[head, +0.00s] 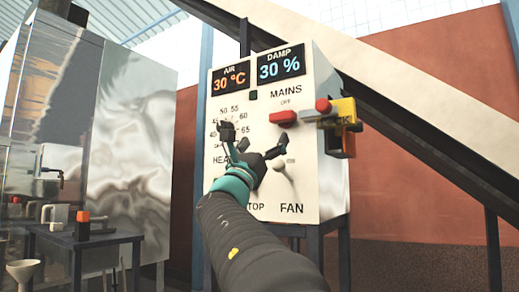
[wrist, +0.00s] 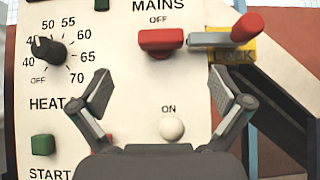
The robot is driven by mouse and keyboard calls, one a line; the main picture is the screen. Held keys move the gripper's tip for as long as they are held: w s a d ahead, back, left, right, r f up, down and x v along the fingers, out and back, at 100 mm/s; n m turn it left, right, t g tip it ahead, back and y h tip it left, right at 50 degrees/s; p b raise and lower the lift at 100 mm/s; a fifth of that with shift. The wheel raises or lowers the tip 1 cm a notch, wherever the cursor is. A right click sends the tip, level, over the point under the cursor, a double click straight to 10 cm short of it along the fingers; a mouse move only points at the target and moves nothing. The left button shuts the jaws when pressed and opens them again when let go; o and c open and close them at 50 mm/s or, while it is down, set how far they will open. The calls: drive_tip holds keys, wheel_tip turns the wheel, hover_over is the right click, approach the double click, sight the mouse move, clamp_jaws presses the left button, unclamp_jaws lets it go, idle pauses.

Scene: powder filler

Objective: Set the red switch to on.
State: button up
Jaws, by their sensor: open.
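The red switch (head: 283,117) is on the white control panel (head: 236,104) under the words MAINS and OFF. In the wrist view the red switch (wrist: 161,41) is a wide block lying crosswise, just below OFF. My gripper (head: 254,141) is in front of the panel, below the switch. In the wrist view my gripper (wrist: 161,87) is open, its fingers spread left and right, with nothing between them. The switch lies beyond the fingertips, and I see no contact.
A grey bar with a red handle (wrist: 246,27) and a yellow block (wrist: 236,50) sits right of the switch. A black heat dial (wrist: 48,51) is to the left. A white knob (wrist: 171,129) is below, under ON. A small table (head: 106,238) stands left.

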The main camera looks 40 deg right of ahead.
drive_tip(key=shift+v, duration=1.5)
drive_tip(key=w+d+f+m+g+y, duration=0.1)
drive_tip(key=d+f+m+y, duration=0.2)
drive_tip(key=f, duration=0.4)
drive_tip(key=w+d+f+m+g+y, duration=0.1)
drive_tip(key=d+f+m+g+y, duration=0.1)
drive_tip(key=f+m, duration=0.35)
drive_tip(key=s+a+f+m+g+y, duration=0.1)
drive_tip(key=s+f+m+y, duration=0.15)
drive_tip(key=f, duration=0.65)
drive_tip(key=s+a+f+m+y, duration=0.1)
drive_tip(key=f+m+y, duration=0.25)
drive_tip(key=f, duration=0.55)
drive_tip(key=s+a+f+m+g+y, duration=0.1)
drive_tip(key=s+a+f+m+y, duration=0.25)
drive_tip(key=a+f, duration=0.4)
drive_tip(key=s+a+f+m+y, duration=0.2)
drive_tip(key=s+a+f+y, duration=0.25)
drive_tip(key=f, duration=0.55)
drive_tip(key=s+a+f+m+y, duration=0.1)
drive_tip(key=s+a+f+y, duration=0.2)
drive_tip(key=a, duration=0.4)
drive_tip(key=s+a+f+m+y, duration=0.1)
drive_tip(key=s+a+f+y, duration=0.2)
drive_tip(key=s+a, duration=0.3)
drive_tip(key=shift+a+f, duration=0.4)
drive_tip(key=shift+f, duration=0.25)
